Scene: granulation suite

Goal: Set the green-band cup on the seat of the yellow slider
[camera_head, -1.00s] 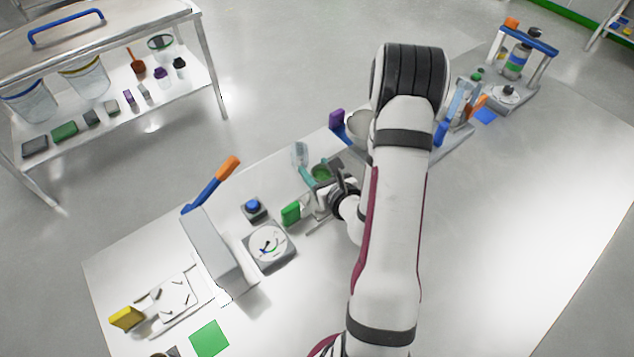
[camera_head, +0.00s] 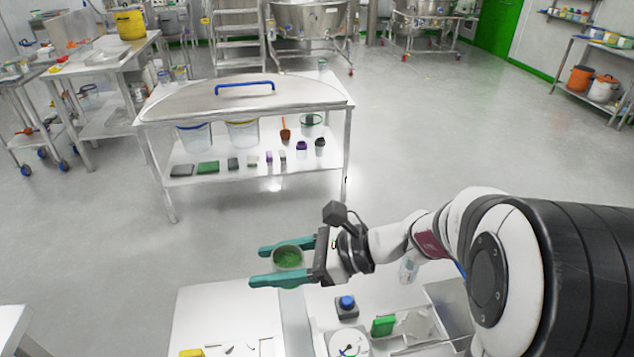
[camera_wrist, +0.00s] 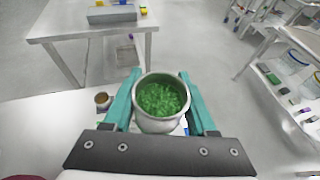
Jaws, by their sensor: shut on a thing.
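My gripper (camera_head: 262,267) is shut on a pale metallic cup (camera_head: 288,258) filled with green granules. Its teal fingers lie on both sides of the cup, which is held level above the bench. The cup also shows in the wrist view (camera_wrist: 162,103), between the fingers; a green band is not clearly visible. The yellow slider's yellow handle (camera_head: 192,353) shows at the bottom edge of the head view. Its pale seat area beside the handle is largely cut off by the picture edge.
A grey upright box (camera_head: 295,318) stands below the held cup. A blue button (camera_head: 347,302), a round dial (camera_head: 350,342) and a green block (camera_head: 383,326) are to its right. Another small cup (camera_wrist: 102,100) with brown contents stands on the bench.

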